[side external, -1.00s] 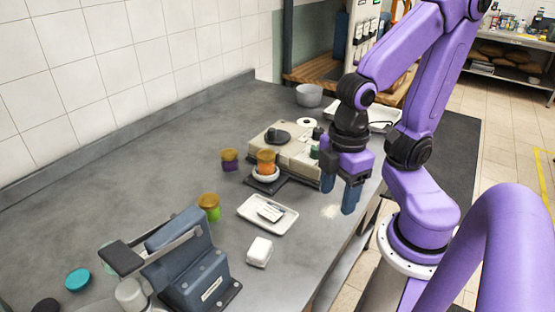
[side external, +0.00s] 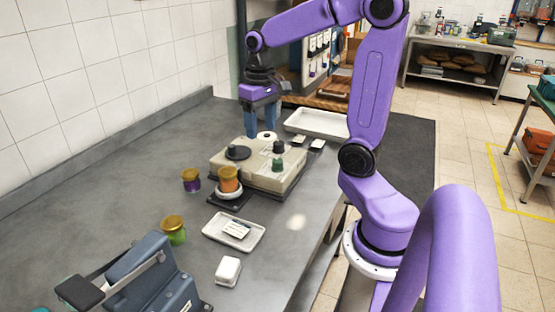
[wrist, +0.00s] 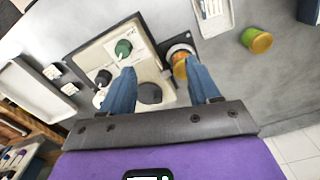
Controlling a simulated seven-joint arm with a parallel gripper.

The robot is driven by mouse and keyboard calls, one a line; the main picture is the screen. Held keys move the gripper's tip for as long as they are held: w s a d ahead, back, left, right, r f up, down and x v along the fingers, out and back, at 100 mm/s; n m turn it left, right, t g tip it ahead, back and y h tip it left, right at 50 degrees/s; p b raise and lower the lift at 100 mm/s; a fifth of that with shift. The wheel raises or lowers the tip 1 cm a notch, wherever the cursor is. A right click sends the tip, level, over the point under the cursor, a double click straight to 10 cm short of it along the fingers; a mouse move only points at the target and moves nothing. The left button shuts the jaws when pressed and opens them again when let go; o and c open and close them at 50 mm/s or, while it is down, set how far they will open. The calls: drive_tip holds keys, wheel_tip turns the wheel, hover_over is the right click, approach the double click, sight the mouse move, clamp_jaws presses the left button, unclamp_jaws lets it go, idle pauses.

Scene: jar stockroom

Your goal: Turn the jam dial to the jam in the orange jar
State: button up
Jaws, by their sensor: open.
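A beige box (side external: 254,176) stands on the bench. On its top are a wide dark dial (side external: 238,153), a black knob (side external: 278,148) and a green knob (side external: 278,165); I cannot tell for sure which is the jam dial. In the wrist view the green knob (wrist: 123,48) is on a white card. The orange jar (side external: 229,178) with a gold lid stands on a white dish at the box's near left. It shows partly behind a finger in the wrist view (wrist: 179,58). My gripper (side external: 261,131) is open and empty, pointing down over the box's far side.
A white tray (side external: 258,237) and a white block (side external: 228,271) lie nearer. A grey press (side external: 150,285) fills the front left. An empty tray (side external: 318,123) lies at the back.

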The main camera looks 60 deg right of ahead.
sight(278, 160)
drive_tip(key=d+r+m, duration=0.1)
drive_tip(key=d+m, duration=0.4)
drive_tip(key=d, duration=0.4)
wheel_tip(278, 160, down, 17)
drive_tip(key=shift+d+r, duration=0.1)
drive_tip(key=c, duration=1)
drive_tip(key=shift+c, duration=0.2)
